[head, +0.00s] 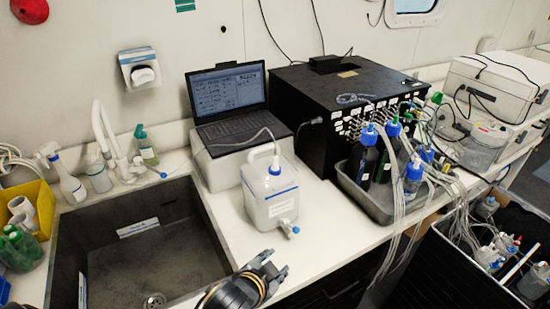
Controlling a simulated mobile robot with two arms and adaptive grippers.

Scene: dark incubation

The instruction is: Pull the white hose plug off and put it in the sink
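My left gripper (275,264) is at the bottom centre, in front of the counter edge and right of the sink. Its two dark fingers point up and away with a gap between them, and nothing shows in the gap. The sink (190,238) is a dark grey basin at the left with a round drain at its bottom. A white jug (270,195) with a blue band stands on the counter right of the sink. It has a spigot with a blue tip low in front and a clear hose at its top. I cannot make out a separate white hose plug. My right gripper is not in view.
A grey tray (364,203) of blue-capped bottles and clear hoses stands before a black box (345,82). A laptop (228,98) is behind the jug. A faucet (112,140) and spray bottles line the sink's back. A yellow bin (40,205) is at left.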

